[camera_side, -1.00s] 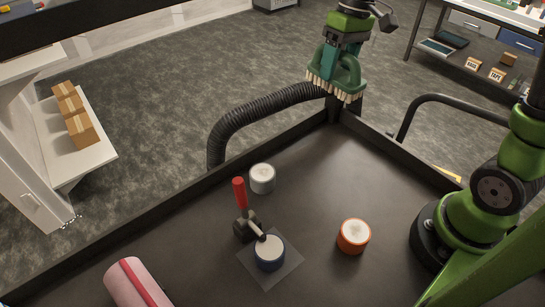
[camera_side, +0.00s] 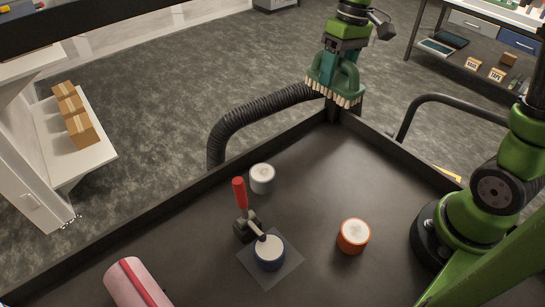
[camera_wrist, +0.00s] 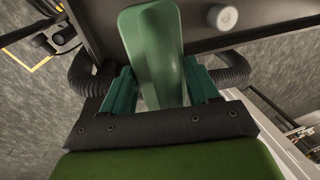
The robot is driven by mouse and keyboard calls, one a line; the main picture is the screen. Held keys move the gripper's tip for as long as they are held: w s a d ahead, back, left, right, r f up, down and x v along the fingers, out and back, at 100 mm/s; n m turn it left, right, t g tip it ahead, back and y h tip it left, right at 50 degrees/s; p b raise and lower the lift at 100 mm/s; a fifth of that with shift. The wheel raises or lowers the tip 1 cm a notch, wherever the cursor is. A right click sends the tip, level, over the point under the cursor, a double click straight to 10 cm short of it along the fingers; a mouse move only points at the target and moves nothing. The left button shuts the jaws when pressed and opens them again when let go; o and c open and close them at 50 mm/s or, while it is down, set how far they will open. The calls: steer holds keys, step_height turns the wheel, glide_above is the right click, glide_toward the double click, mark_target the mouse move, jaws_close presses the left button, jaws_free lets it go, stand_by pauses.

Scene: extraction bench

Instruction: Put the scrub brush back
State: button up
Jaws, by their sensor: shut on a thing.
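The scrub brush (camera_side: 335,83) has a green body with a loop handle and pale bristles facing down. My gripper (camera_side: 345,55) is shut on its handle and holds it in the air near the far corner of the bench. In the wrist view, the smooth green handle of the scrub brush (camera_wrist: 158,45) sits between the two green fingers of my gripper (camera_wrist: 162,88). The bristles are hidden in the wrist view.
On the dark bench (camera_side: 330,190) are a white-topped grey cylinder (camera_side: 262,178), an orange one (camera_side: 353,236), a blue one (camera_side: 269,253) on a grey square, a red-handled tool (camera_side: 240,195) and a pink roll (camera_side: 133,284). A black hose (camera_side: 255,108) arches along the far edge.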

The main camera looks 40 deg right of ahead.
step_height(320, 180, up, 3)
steer(key=shift+r, duration=0.2)
steer(key=w+a, duration=0.4)
steer(key=a, duration=0.7)
steer(key=s+a, duration=0.3)
steer(key=a, duration=1.2)
steer(key=s+a, duration=0.4)
steer(key=a, duration=1.1)
steer(key=shift+w+f, duration=0.15)
steer(key=shift+f, duration=10.35)
steer(key=shift+f, duration=0.15)
steer(key=o, duration=1.3)
